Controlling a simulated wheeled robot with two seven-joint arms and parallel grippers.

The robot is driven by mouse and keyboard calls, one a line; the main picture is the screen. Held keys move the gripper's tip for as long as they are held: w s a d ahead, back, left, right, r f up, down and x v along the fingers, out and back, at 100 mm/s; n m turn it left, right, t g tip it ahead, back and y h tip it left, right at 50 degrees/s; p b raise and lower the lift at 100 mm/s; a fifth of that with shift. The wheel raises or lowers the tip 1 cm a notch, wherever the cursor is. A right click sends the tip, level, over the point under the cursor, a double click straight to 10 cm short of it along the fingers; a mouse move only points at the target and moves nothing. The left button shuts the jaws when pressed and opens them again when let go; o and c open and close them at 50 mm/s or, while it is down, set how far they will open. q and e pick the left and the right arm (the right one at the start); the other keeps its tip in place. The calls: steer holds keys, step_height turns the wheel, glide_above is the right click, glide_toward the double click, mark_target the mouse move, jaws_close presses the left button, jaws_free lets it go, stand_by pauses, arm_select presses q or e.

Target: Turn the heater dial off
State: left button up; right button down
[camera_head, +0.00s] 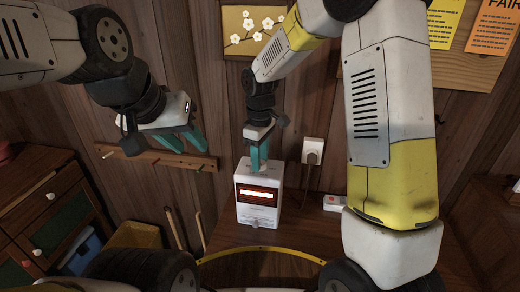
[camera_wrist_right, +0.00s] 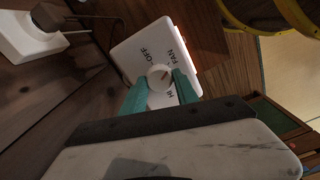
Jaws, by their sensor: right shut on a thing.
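The white heater (camera_head: 244,213) stands upright on a wooden surface against the plank wall, its front window glowing orange. In the right wrist view its top panel (camera_wrist_right: 128,53) reads OFF, FAN and HI around a round white dial (camera_wrist_right: 159,75). A small dark mark on the dial seems to point towards FAN. My right gripper (camera_head: 257,168) reaches down onto the heater top. Its teal fingers, also in the right wrist view (camera_wrist_right: 160,88), are shut on the dial, one on each side. My left gripper (camera_head: 190,147) is open and empty, in the air left of the heater.
A wall outlet with a plug (camera_head: 313,151) is right of the heater, with a small white box (camera_head: 333,203) below. A peg rail (camera_head: 155,157) is on the wall behind my left gripper. A curved yellow rim (camera_head: 262,249) lies in front of the heater. A drawer cabinet (camera_head: 45,215) stands left.

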steer(key=n, duration=1.2)
stand_by(0.5)
steer(key=c, duration=0.9)
jaws_free()
step_height(320, 180, up, 8)
steer(key=shift+f, duration=0.1)
